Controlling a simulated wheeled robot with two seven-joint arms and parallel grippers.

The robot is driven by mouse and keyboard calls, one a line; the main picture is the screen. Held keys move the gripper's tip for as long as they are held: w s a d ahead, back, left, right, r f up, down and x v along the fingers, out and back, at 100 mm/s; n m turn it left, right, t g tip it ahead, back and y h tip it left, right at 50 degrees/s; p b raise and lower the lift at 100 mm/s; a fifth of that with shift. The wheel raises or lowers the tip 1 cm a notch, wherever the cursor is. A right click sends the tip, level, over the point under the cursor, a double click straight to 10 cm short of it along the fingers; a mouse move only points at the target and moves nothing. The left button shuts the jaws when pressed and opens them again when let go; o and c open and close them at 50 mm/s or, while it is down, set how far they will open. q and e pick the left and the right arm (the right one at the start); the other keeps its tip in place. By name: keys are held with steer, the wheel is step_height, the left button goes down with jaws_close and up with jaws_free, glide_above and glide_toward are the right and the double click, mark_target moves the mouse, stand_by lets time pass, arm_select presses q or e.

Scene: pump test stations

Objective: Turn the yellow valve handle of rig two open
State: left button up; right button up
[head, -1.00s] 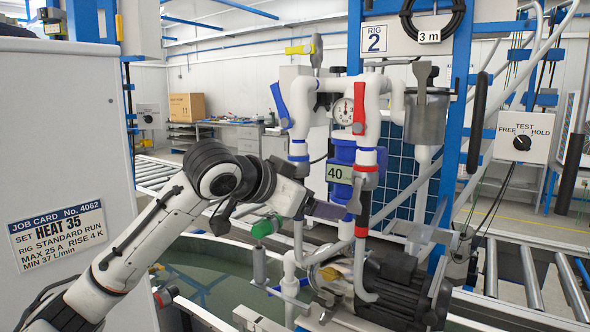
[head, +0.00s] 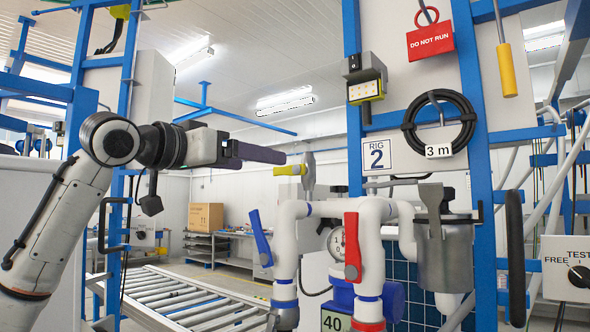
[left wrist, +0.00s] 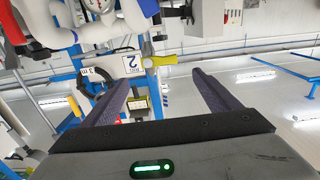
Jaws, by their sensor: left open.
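The yellow valve handle (head: 289,170) sits at the top of rig two, above the white pipes. It points left, roughly level, from an upright grey stem (head: 309,172). My left gripper (head: 281,156) is open, with its dark fingers reaching right just above the handle's left end in the head view. In the left wrist view the yellow handle (left wrist: 162,60) shows between and just beyond the fingertips (left wrist: 160,77). The fingers look empty, and I cannot tell whether they touch the handle. The plate reading RIG 2 (head: 377,155) is behind and right. My right gripper is not in view.
A blue handle (head: 261,238) and a red handle (head: 352,246) are on the white pipes below. A lamp (head: 367,80), a coiled black cable (head: 438,124) and a red DO NOT RUN tag (head: 430,40) hang on the frame. A roller conveyor (head: 200,302) runs at lower left.

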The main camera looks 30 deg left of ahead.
mark_target(289, 170)
arm_select(q)
steer(key=w+p, duration=0.2)
steer(key=w, duration=0.7)
steer(key=shift+w+d+p, duration=0.15)
steer(key=shift+d+p, duration=0.15)
steer(key=shift+d, duration=0.1)
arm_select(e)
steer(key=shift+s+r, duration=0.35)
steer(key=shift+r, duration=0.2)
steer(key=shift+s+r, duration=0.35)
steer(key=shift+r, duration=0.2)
arm_select(q)
steer(key=c, duration=1.1)
steer(key=shift+o, duration=0.2)
